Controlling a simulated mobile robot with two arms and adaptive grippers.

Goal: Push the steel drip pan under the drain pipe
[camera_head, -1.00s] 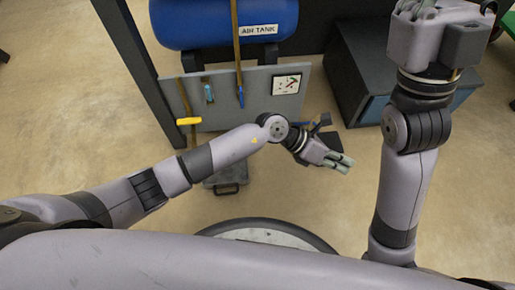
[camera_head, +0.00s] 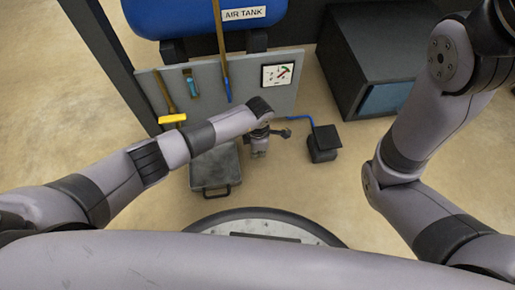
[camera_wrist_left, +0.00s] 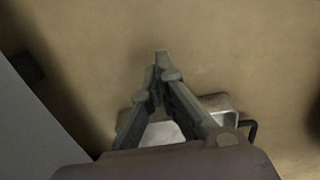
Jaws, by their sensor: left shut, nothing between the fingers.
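The steel drip pan (camera_head: 212,178) is a grey square tray with a dark handle on its near side. It lies on the floor in front of the grey panel, and my left forearm covers its far part. My left gripper (camera_head: 259,153) points down just right of the pan, shut and empty. In the left wrist view the shut fingertips (camera_wrist_left: 161,62) meet over bare floor, with the pan (camera_wrist_left: 165,133) partly hidden behind the fingers. I cannot make out contact. I cannot clearly pick out the drain pipe. My right gripper is out of view.
A blue air tank (camera_head: 190,14) stands above a grey tool panel (camera_head: 245,82). A thin blue line (camera_head: 304,117) runs to a small black pedal-like box (camera_head: 323,143). A dark cabinet (camera_head: 375,50) stands at right.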

